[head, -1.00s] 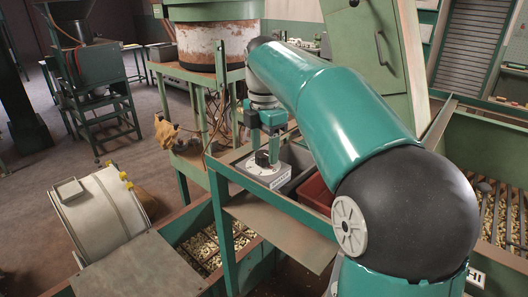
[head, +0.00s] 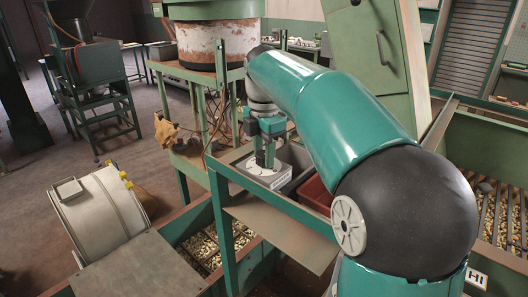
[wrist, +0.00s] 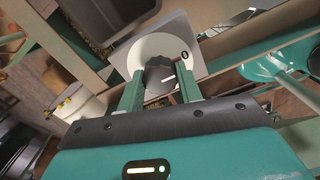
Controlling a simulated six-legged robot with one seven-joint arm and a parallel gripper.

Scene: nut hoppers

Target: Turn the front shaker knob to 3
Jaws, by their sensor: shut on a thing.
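The shaker knob (wrist: 158,74) is a dark, ridged knob on a round white dial (wrist: 150,48). A black "0" shows at the dial's right in the wrist view; no 3 can be read. The dial sits on a small grey box (head: 264,182) on the green stand. My gripper (wrist: 159,84) is shut on the knob, with one green finger on each side of it. In the head view my gripper (head: 265,158) points down onto the dial, and its fingers hide most of the knob.
The box stands on a green metal frame (head: 222,225) beside a grey bin (head: 296,155) and a red bin (head: 318,192). A hopper of nuts (head: 205,247) lies below. A white drum (head: 100,212) is at left. A tall green panel (head: 372,60) stands behind my arm.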

